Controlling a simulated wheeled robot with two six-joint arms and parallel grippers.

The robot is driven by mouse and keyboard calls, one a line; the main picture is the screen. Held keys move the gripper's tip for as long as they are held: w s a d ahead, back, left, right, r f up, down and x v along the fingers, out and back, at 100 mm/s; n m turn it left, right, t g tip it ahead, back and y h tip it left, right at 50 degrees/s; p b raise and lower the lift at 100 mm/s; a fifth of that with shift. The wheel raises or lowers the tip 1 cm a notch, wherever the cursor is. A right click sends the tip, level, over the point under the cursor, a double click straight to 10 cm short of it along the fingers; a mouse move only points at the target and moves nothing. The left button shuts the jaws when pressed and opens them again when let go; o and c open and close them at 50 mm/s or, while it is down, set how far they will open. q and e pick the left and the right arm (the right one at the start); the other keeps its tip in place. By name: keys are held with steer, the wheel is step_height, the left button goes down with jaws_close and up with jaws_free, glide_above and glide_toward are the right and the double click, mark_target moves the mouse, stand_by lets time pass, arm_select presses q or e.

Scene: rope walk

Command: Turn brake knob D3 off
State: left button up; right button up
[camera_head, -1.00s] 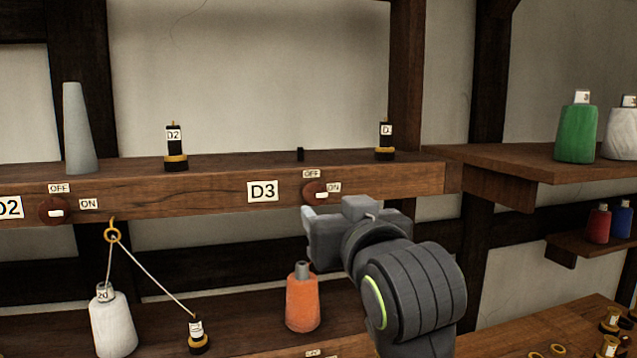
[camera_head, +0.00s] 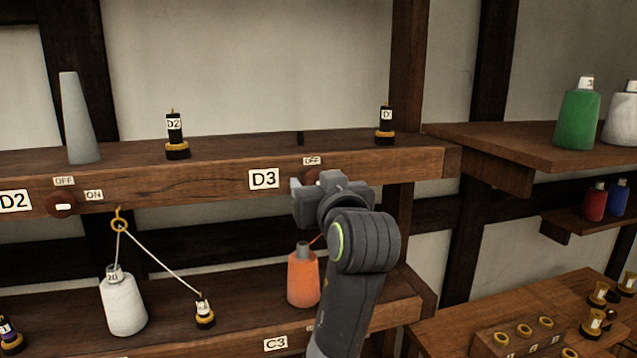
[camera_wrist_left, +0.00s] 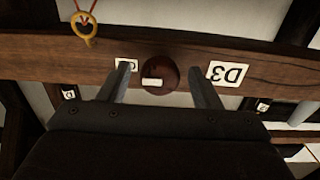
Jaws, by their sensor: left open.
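The brake knob D3 (camera_wrist_left: 163,73) is a round dark red knob with a white bar on the shelf's front edge. The wrist view is upside down; the bar sits on the side away from the D3 label (camera_wrist_left: 227,73). In the head view the D3 label (camera_head: 264,179) and OFF label (camera_head: 312,160) show, but my gripper hides most of the knob. My left gripper (camera_head: 310,184) is open in front of the knob, one finger on each side (camera_wrist_left: 160,76). Whether they touch it I cannot tell. A small label (camera_wrist_left: 126,65) is partly covered by one finger. My right gripper is out of view.
Knob D2 (camera_head: 61,204) is further left on the same beam (camera_head: 200,183). Below are a white spool (camera_head: 123,303) with thread through a yellow ring and an orange spool (camera_head: 303,278). Bobbins and a grey cone (camera_head: 78,120) stand on the shelf above.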

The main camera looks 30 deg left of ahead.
arm_select(q)
steer(key=shift+c, duration=0.5)
steer(key=c, duration=0.9)
steer(key=shift+o, duration=0.2)
steer(key=shift+n, duration=0.3)
steer(key=n+b, duration=0.7)
steer(key=n, duration=1)
steer(key=shift+w+d+r+b, duration=0.1)
steer(key=shift+b, duration=0.2)
steer(key=shift+n, duration=0.3)
